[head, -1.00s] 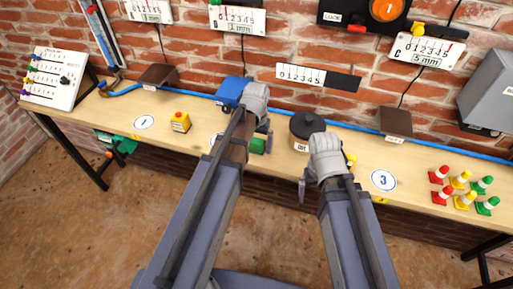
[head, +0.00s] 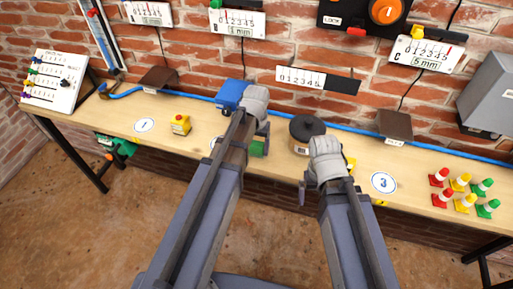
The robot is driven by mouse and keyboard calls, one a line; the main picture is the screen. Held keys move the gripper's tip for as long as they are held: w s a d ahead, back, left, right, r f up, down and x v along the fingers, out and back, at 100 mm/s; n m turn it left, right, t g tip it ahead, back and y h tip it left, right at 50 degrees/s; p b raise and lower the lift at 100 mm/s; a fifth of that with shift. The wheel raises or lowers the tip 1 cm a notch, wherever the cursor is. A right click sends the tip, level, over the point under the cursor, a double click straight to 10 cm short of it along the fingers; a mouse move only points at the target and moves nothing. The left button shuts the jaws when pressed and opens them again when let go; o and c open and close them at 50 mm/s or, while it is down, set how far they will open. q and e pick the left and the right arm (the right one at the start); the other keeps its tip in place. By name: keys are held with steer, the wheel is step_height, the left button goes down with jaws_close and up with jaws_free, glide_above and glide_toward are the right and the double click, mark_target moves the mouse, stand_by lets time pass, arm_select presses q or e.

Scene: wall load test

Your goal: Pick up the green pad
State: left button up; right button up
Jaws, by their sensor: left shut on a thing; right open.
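The green pad (head: 258,149) shows as a small green block at the right side of my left gripper (head: 260,142), near the middle of the bench. My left gripper is shut on it; the fingers and arm hide much of the pad. I cannot tell how far it is above the bench top. My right gripper (head: 308,190) is open and empty, over the front edge of the bench to the right.
A dark-lidded round pot (head: 306,128) stands between the grippers. A blue block (head: 233,93) is behind the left gripper. A yellow box with a red button (head: 180,125) stands left. Several small cones (head: 464,190) stand at right. A blue hose runs along the wall.

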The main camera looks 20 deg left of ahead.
mark_target(257, 144)
arm_select(q)
steer(key=shift+r, duration=0.1)
step_height(257, 144, up, 10)
steer(key=p, duration=1)
step_height(257, 144, down, 10)
steer(key=b, duration=0.9)
steer(key=shift+b, duration=0.4)
steer(key=o, duration=1.5)
